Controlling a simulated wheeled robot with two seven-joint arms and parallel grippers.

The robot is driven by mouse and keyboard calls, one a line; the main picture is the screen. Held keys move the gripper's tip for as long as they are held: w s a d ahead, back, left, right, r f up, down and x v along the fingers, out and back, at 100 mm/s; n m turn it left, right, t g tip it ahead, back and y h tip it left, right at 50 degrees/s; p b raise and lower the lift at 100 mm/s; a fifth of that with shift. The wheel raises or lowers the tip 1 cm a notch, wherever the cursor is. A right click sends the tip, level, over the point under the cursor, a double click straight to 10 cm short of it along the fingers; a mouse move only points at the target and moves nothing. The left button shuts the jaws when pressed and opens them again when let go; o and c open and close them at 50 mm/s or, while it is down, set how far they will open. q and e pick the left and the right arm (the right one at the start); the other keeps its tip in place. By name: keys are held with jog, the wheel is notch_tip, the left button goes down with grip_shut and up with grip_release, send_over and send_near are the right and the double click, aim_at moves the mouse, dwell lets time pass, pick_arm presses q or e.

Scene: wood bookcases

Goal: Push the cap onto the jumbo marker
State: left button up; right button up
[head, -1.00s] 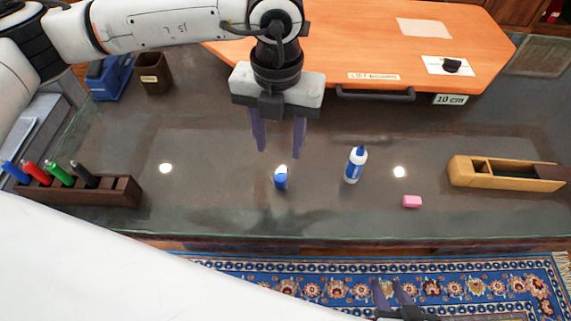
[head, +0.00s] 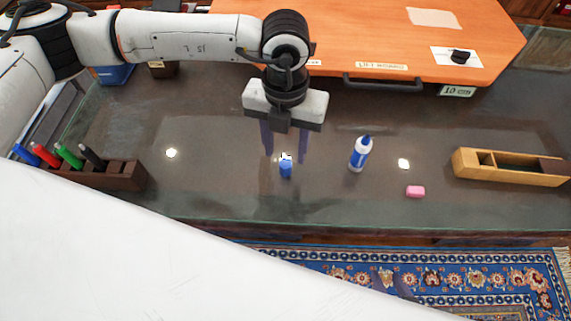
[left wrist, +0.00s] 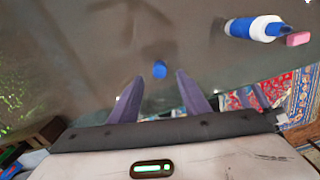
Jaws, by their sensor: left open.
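The jumbo marker (head: 360,153) stands upright on the dark desk, with a white body, blue band and blue tip. It also shows in the left wrist view (left wrist: 255,27). The small blue cap (head: 286,170) stands on the desk left of the marker, with a pale spot at its top. In the left wrist view the cap (left wrist: 160,69) lies between the fingertip lines. My left gripper (head: 285,158) is open and empty, its fingers pointing down over the cap. My right gripper (head: 390,283) shows only its finger ends at the bottom edge, apart and empty, over the rug.
A pink eraser (head: 415,191) lies right of the marker. A wooden box (head: 512,180) is at the right. A dark rack (head: 128,176) with several coloured markers is at the left. An orange lift board (head: 380,30) covers the back. The desk around the cap is clear.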

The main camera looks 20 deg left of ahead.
aim_at(285, 163)
pick_arm(q)
jog(key=shift+w+f+p, duration=0.1)
jog(key=shift+f+p, duration=0.3)
jog(key=shift+f, duration=2)
grip_shut()
notch_tip(285, 163, up, 10)
jog(key=b, duration=0.1)
